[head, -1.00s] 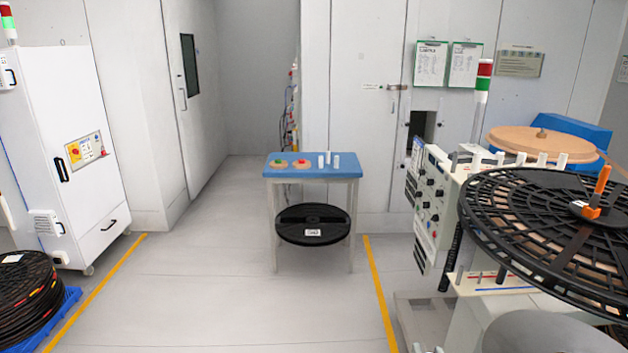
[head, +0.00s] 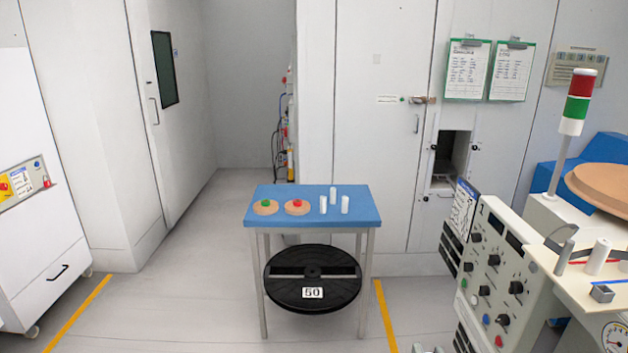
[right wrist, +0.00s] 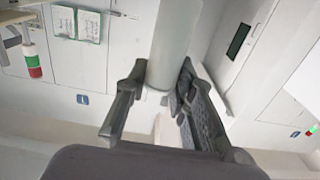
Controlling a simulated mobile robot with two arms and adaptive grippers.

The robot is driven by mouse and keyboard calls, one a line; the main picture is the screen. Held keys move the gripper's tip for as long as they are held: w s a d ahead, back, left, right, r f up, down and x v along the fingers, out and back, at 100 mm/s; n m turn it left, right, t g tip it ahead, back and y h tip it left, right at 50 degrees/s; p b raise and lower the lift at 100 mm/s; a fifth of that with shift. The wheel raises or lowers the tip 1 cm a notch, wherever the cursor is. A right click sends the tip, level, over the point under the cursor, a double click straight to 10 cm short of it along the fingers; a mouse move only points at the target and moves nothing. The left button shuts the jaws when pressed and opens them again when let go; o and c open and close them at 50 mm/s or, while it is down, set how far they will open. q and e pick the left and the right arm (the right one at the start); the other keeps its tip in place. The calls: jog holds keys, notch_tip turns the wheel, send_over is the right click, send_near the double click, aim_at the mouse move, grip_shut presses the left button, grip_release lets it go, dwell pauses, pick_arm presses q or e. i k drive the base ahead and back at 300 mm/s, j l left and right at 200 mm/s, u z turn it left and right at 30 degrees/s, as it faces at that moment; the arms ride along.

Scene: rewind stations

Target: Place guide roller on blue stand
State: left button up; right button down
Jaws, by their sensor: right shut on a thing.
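The blue stand (head: 361,214) is a small table with a blue top and grey legs, in the middle of the head view. On its top stand several white rollers (head: 333,196) at the right. My right gripper (right wrist: 160,80) shows in the right wrist view, shut on a pale cylindrical guide roller (right wrist: 172,40). The roller sticks out past the fingers, and its far end is cut off by the picture's top edge. My right gripper is outside the head view. My left gripper is in neither view.
Two tan discs with a green (head: 265,202) and a red knob (head: 297,203) lie on the stand's left half. A black reel (head: 312,290) sits below. A control machine (head: 495,260) stands at right, a white cabinet (head: 40,220) at left. The floor before the stand is clear.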

aim_at(357, 191)
jog(key=i, duration=0.95)
jog(key=i+j+z, duration=0.15)
jog(key=i, duration=0.8)
